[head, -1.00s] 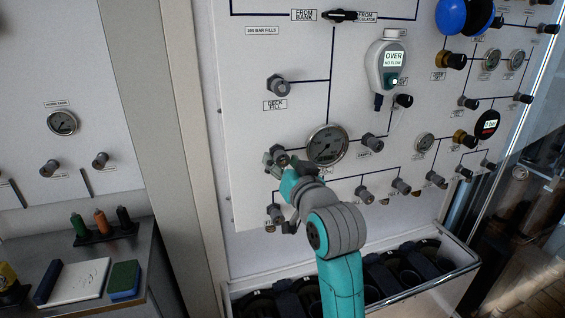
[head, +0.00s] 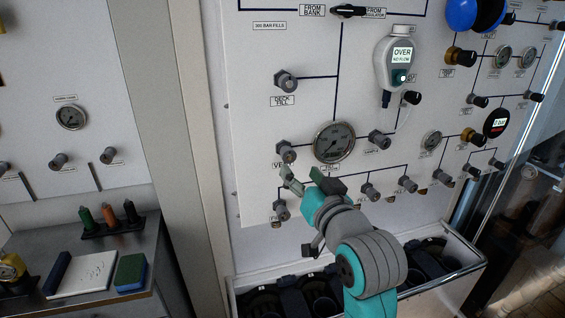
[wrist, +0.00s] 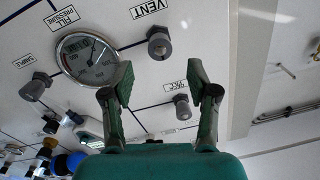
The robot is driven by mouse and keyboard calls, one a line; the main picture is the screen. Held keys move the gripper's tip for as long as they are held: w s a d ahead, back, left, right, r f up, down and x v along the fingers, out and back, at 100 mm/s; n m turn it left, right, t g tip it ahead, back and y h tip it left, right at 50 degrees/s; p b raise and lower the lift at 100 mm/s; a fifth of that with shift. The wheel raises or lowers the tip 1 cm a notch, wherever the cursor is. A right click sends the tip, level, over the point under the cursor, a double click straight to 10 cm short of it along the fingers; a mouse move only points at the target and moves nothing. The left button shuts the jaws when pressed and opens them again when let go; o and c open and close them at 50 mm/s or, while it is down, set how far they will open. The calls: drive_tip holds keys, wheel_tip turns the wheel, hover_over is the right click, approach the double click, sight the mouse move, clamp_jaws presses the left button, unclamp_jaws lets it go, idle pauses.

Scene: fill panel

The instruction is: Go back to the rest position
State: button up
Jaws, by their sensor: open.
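My gripper (head: 291,181) is open and empty in the head view, in front of the lower left part of the white fill panel (head: 252,120).
Below the panel is a bin with a metal rail (head: 440,279) holding dark round items. At the left, a metal bench (head: 75,308) carries bottles, a notepad and a sponge. A grey device reading OVER (head: 400,60) hangs on the panel. Several knobs lie near my arm.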

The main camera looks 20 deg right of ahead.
drive_tip(key=s+f+g, duration=0.1)
drive_tip(key=s+f, duration=0.5)
drive_tip(key=f, duration=0.3)
drive_tip(key=s+f+h, duration=0.1)
drive_tip(key=s+f, duration=0.4)
drive_tip(key=f, duration=0.4)
drive_tip(key=s+f+g, duration=0.1)
drive_tip(key=s+f, duration=0.5)
drive_tip(key=f, duration=0.3)
drive_tip(key=s+f+n, duration=0.1)
drive_tip(key=s+f, duration=0.2)
drive_tip(key=s, duration=1.1)
drive_tip(key=s+f+n+g, duration=0.1)
drive_tip(key=s+f, duration=0.1)
drive_tip(key=s, duration=1.2)
drive_tip(key=shift+s+a+f+n, duration=0.2)
drive_tip(key=shift+f+n, duration=0.1)
drive_tip(key=shift+f, duration=0.1)
